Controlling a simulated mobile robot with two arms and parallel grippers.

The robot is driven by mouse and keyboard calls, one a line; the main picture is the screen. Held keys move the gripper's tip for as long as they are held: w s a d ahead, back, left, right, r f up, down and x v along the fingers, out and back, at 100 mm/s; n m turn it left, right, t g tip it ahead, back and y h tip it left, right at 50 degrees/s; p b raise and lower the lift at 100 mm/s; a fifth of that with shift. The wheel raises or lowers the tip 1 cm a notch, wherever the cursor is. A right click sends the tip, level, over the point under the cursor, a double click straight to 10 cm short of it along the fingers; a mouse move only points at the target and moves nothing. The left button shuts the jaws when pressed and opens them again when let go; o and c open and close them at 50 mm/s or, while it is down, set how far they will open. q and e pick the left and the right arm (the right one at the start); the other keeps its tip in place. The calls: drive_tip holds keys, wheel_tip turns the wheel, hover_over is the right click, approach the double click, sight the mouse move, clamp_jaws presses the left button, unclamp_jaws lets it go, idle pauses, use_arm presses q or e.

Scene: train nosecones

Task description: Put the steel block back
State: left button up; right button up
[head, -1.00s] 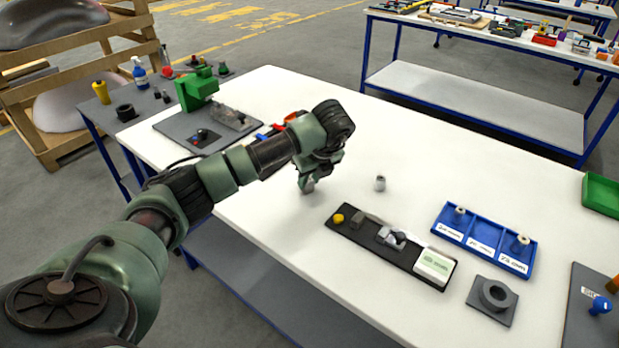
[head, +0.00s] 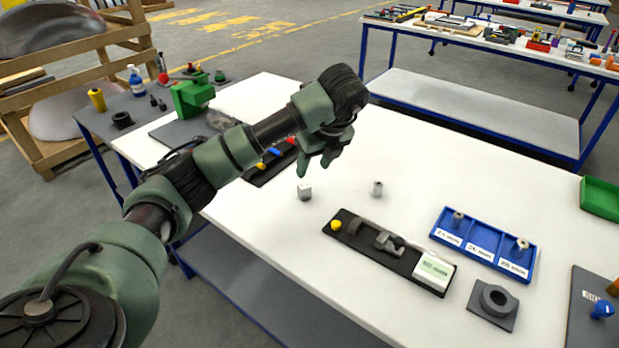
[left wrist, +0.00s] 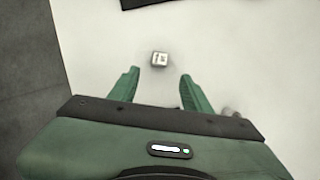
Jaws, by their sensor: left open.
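The steel block (head: 304,193) is a small light-grey cube standing on the white table (head: 400,150), left of a small metal cylinder (head: 377,188). My right gripper is not in view.
A black fixture (head: 352,241) with a yellow knob and a display lies in front. A blue three-compartment tray (head: 483,243) and a grey ring block (head: 493,303) are at right. A dark tray (head: 262,176) with coloured pieces is partly behind my arm.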

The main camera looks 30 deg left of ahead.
use_arm(q)
drive_tip(key=v, duration=0.2)
drive_tip(key=shift+s+r+p, duration=0.1)
drive_tip(key=shift+r+p, duration=0.25)
